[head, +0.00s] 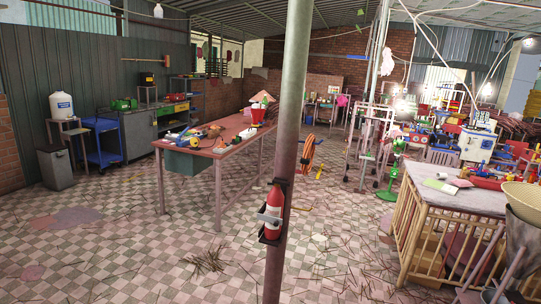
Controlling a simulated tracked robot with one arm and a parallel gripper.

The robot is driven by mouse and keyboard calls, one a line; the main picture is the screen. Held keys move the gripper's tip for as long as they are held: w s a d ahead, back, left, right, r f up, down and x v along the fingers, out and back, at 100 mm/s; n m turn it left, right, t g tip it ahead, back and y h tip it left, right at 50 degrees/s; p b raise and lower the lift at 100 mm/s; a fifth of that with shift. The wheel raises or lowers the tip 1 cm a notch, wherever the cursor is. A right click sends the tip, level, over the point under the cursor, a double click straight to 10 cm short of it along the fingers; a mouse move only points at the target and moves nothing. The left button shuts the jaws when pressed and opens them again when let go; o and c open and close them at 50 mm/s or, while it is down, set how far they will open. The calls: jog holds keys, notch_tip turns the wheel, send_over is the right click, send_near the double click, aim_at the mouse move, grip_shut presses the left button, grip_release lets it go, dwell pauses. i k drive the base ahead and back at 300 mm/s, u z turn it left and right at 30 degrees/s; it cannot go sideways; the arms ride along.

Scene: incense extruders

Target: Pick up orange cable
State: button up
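A coiled orange cable (308,153) hangs just right of the grey pole, in the middle distance. It seems to hang on something at the far side of the pole, but I cannot tell what holds it. A small yellow piece shows beside its lower end. My gripper does not show in the head view.
A grey pole (290,120) with a red fire extinguisher (273,214) stands close in front. A long red-topped table (222,143) with tools stands left of it. A bamboo-sided table (458,200) stands at right. Checkered floor between is open, with scattered sticks (207,262).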

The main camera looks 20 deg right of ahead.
aim_at(306, 166)
jog(key=i, duration=1.55)
jog(key=z, duration=0.5)
jog(key=i, duration=1.05)
jog(key=z, duration=0.2)
